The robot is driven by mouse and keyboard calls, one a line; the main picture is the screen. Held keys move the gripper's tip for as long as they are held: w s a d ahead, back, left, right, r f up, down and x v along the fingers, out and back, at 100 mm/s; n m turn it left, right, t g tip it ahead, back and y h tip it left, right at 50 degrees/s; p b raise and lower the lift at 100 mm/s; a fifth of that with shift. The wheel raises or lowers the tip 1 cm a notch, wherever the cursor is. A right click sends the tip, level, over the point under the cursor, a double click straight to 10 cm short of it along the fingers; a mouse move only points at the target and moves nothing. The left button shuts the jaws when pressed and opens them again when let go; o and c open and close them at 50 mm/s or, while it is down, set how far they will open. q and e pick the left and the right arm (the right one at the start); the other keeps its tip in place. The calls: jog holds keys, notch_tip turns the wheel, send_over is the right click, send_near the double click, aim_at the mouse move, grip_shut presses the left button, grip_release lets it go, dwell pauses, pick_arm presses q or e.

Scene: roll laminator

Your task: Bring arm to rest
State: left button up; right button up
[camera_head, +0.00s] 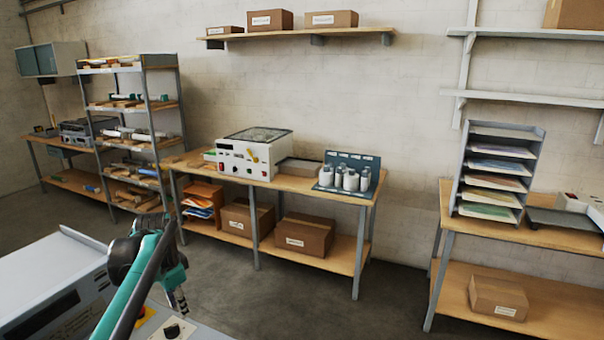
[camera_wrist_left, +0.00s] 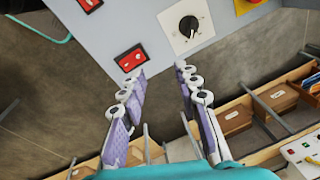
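My left arm, teal and black, comes in from the lower left in the head view. Its gripper (camera_head: 179,300) hangs beside the control panel of a grey-white machine (camera_head: 45,275), which looks like the roll laminator. In the left wrist view my left gripper (camera_wrist_left: 160,80) has its two purple-padded fingers well apart with nothing between them. Beyond the fingertips is the grey panel (camera_wrist_left: 150,25) with a black dial (camera_wrist_left: 188,26), a red switch (camera_wrist_left: 130,59) and part of a red button on yellow. I cannot tell whether the fingertips touch the panel. My right gripper is out of view.
A wooden workbench (camera_head: 275,181) with a white device (camera_head: 250,155) and bottles stands at the back wall. Shelving (camera_head: 150,60) is at the left. A bench with a paper rack (camera_head: 497,170) is at the right. The floor (camera_head: 300,300) between is clear.

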pick_arm(q)
jog(key=s+d+f+n+t+b, duration=0.2)
jog(key=s+d+f, duration=0.5)
jog(key=s, duration=0.4)
jog(key=s+d+f+n+t+b, duration=0.3)
jog(key=s+d+f, duration=0.4)
jog(key=s, duration=0.4)
jog(key=n+b, duration=0.1)
jog(key=n, duration=0.1)
jog(key=shift+s+d+n, duration=0.15)
jog(key=shift+s+n, duration=0.15)
jog(key=shift+n, duration=0.1)
